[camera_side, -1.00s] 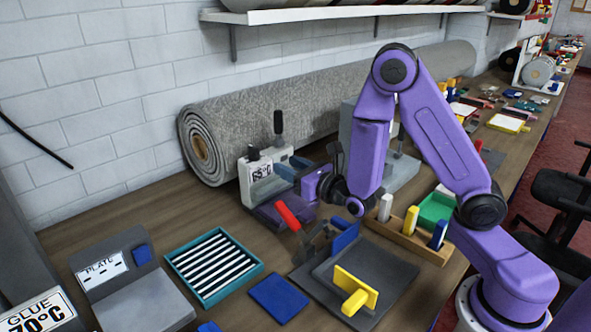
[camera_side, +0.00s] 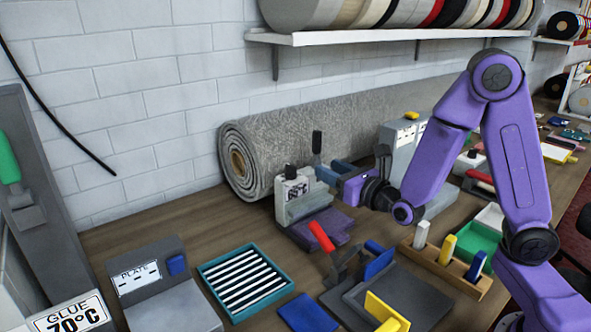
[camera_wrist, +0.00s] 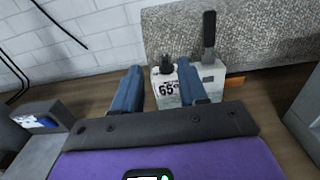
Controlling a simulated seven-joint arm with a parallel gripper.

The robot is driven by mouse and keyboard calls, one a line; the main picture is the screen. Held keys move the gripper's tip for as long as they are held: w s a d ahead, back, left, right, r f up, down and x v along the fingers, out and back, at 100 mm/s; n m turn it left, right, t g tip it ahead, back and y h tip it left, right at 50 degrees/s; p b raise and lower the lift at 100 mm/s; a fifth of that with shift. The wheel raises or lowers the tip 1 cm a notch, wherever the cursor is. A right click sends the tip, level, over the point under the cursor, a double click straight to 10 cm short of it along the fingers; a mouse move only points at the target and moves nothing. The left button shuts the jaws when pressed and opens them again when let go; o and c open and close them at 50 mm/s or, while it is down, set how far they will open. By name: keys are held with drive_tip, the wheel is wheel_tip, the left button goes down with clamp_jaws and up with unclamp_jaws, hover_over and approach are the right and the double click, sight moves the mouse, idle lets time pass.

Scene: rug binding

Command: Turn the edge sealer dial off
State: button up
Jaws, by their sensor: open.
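The edge sealer appears to be the pale box labelled 65°C (camera_side: 296,188), standing in front of the rolled rug. A dark knob (camera_side: 291,171), apparently its dial, sits on top, with a taller black lever (camera_side: 316,142) behind and to the right. My gripper (camera_side: 335,171) is open, its blue fingers just right of the box in the side view. The knob (camera_wrist: 167,63) shows between the fingertips. I cannot read its setting.
The grey rug roll (camera_side: 330,130) lies behind. A red-handled clamp (camera_side: 321,237), a teal striped tray (camera_side: 243,281), a PLATE unit (camera_side: 140,277) and a wooden rack (camera_side: 448,266) with coloured pegs stand in front. A shelf (camera_side: 390,35) of rolls hangs above.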

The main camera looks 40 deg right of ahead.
wheel_tip(320, 180, up, 13)
drive_tip(key=s+f+m+g, duration=0.4)
drive_tip(key=f+m+g, duration=0.4)
drive_tip(key=f, duration=0.4)
drive_tip(key=s+a+m+g+y, duration=0.1)
drive_tip(key=s+a+m+y, duration=0.2)
drive_tip(key=a+m+y, duration=0.45)
drive_tip(key=w+r+m+t, duration=0.5)
drive_tip(key=r+m, duration=0.3)
drive_tip(key=m, duration=0.3)
drive_tip(key=w+d+r+m+t+h, duration=0.2)
drive_tip(key=d+r+m+t+h, duration=0.2)
drive_tip(key=d+m+h, duration=0.5)
drive_tip(key=y, duration=0.2)
approach(291, 172)
drive_tip(key=shift+m+h, duration=0.25)
drive_tip(key=w, duration=0.8)
drive_tip(key=w+r, duration=0.1)
drive_tip(key=w, duration=0.4)
drive_tip(key=shift+d, duration=0.25)
clamp_jaws()
